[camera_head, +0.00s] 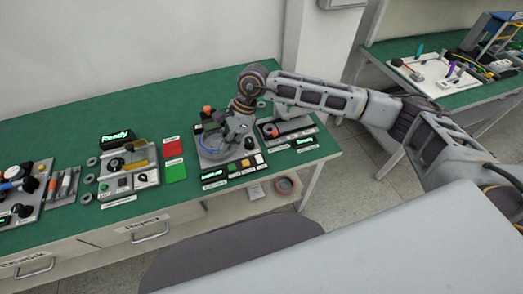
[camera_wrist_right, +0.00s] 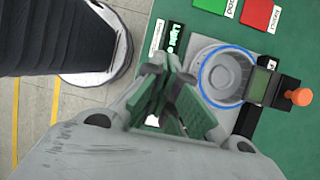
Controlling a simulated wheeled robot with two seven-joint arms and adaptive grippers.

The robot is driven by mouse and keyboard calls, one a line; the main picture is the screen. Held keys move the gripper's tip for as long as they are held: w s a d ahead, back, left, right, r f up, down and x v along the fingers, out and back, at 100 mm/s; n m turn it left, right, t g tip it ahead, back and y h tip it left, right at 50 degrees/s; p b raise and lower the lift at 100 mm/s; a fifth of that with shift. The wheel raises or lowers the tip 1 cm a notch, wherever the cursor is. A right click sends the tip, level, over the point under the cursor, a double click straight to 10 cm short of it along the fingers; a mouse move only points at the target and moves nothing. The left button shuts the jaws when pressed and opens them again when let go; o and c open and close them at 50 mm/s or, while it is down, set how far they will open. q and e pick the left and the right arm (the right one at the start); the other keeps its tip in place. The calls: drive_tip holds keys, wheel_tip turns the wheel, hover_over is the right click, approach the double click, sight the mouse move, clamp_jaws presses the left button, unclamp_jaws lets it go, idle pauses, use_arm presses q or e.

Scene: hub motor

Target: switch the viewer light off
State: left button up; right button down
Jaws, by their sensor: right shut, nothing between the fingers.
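The viewer is a round grey dish with a blue ring (camera_wrist_right: 222,76) on the green bench; in the head view its base (camera_head: 208,154) is partly behind my right arm. A small display with glowing green text (camera_wrist_right: 175,40) beside it starts with "Light"; the rest is cut off in the wrist view, and it is too small to read in the head view (camera_head: 214,175). My right gripper (camera_wrist_right: 172,75) is shut and empty, over the front of the viewer, hiding buttons in the wrist view. Contact cannot be told.
An orange knob (camera_wrist_right: 300,97) stands on the viewer's far side. Red (camera_head: 173,147) and green (camera_head: 175,171) cards lie to the left, beside a station with a "Ready" display (camera_head: 116,137). Another station (camera_head: 290,130) sits close right of my gripper.

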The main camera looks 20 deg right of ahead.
sight(262, 157)
drive_tip(key=w+d+t+h, duration=0.1)
drive_tip(key=w+d+h, duration=0.3)
drive_tip(key=d, duration=0.8)
drive_tip(key=shift+r+h, duration=0.25)
drive_tip(key=shift+h, duration=0.25)
drive_tip(key=shift+f, duration=0.15)
wheel_tip(262, 157, down, 14)
drive_tip(key=p, duration=0.2)
drive_tip(key=shift+r+p, duration=0.2)
drive_tip(key=shift+p, duration=0.1)
drive_tip(key=shift+f, duration=0.15)
drive_tip(key=shift+f+b, duration=0.25)
drive_tip(key=shift+b, duration=0.35)
drive_tip(key=shift+s+r, duration=0.15)
